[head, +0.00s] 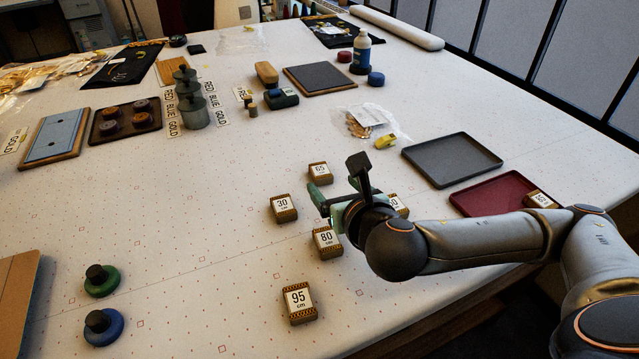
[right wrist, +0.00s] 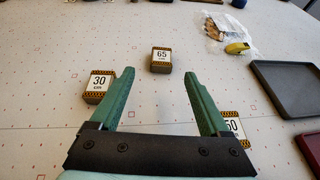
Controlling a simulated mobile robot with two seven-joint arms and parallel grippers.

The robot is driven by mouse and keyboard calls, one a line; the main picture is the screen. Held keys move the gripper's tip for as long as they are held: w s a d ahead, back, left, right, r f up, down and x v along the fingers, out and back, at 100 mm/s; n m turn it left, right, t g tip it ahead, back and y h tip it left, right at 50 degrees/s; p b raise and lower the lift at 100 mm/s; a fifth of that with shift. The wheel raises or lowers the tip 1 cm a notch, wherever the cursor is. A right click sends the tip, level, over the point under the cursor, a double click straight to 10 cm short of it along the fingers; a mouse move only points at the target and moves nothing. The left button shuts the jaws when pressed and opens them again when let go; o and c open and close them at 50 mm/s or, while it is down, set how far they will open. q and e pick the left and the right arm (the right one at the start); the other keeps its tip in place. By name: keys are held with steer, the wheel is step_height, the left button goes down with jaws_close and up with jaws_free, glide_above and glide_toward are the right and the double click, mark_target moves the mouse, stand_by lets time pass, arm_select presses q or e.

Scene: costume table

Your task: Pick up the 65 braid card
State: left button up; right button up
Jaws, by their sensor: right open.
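The 65 braid card (head: 320,173), a small block with a white label and a patterned edge, stands on the white table. In the right wrist view the 65 card (right wrist: 161,60) is ahead of the fingertips, near the middle between them. My right gripper (head: 318,196) is above the table, just on the near side of the 65 card and apart from it. Its green fingers (right wrist: 159,80) are spread with nothing between them. My left gripper is in neither view.
Other cards stand close by: 30 (head: 284,208), 80 (head: 326,242), 95 (head: 299,302) and 50 (head: 398,205), the last partly hidden by my arm. A grey tray (head: 451,158) and a red tray (head: 490,192) lie to the right. A plastic bag (head: 366,122) lies beyond.

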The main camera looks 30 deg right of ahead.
mark_target(320, 167)
steer(key=b+x, duration=0.1)
steer(key=x, duration=0.3)
steer(key=shift+w+f, duration=0.1)
steer(key=shift+w, duration=0.15)
steer(key=b+x, duration=0.1)
steer(key=x, duration=0.4)
steer(key=shift+w+d, duration=0.1)
steer(key=shift+d, duration=0.1)
steer(key=shift+w, duration=0.5)
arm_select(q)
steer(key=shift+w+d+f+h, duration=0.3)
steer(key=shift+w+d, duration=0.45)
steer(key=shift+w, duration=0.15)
arm_select(e)
steer(key=shift+c, duration=0.3)
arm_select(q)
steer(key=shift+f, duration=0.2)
arm_select(e)
steer(key=shift+d, duration=0.1)
jaws_close()
